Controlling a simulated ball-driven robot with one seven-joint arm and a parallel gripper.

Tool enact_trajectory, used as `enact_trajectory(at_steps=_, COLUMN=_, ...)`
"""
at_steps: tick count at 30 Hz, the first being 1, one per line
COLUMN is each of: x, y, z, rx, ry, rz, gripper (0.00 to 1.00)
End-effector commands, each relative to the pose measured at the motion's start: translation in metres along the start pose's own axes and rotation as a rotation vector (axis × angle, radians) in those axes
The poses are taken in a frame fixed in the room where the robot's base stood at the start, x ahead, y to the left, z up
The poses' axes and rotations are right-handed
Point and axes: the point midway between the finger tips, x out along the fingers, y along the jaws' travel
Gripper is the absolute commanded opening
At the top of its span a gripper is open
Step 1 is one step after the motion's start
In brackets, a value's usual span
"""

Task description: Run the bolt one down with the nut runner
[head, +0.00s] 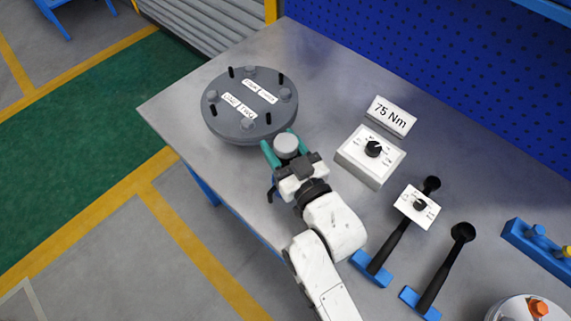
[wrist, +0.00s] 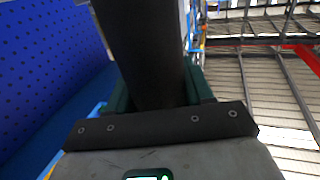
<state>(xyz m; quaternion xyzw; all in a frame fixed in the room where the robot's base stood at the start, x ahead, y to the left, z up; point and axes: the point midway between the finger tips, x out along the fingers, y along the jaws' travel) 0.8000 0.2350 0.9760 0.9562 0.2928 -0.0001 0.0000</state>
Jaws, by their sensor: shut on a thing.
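The flanged shell (head: 240,92) is a dark grey round lid on the bench, with several grey bolt heads, black upright pins and white labels. The label words are too small to read surely, so I cannot tell which bolt is bolt one. My gripper (head: 286,146) has teal fingers and is shut on the nut runner (head: 286,143), whose round grey top shows between them. They are just off the shell's near right edge in the picture; their height above the bench is unclear. The wrist view shows the tool's thick dark body (wrist: 145,50) between the fingers; its working end is hidden.
A "75 Nm" sign (head: 391,115) and a white dial box (head: 371,153) stand right of my gripper. Two black-handled tools (head: 395,245) (head: 440,275) lie in blue holders. A blue perforated panel (head: 440,70) backs the bench. The bench left of the shell is clear.

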Motion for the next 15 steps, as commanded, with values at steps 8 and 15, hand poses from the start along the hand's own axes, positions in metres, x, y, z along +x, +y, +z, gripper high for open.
enact_trajectory(at_steps=8, x=0.0004, y=0.0001, z=-0.0029, rx=-0.001, ry=0.006, rz=0.000, gripper=0.00)
enact_trajectory(at_steps=15, x=0.0006, y=0.0003, z=-0.0083, rx=-0.001, ry=0.009, rz=0.001, gripper=0.00)
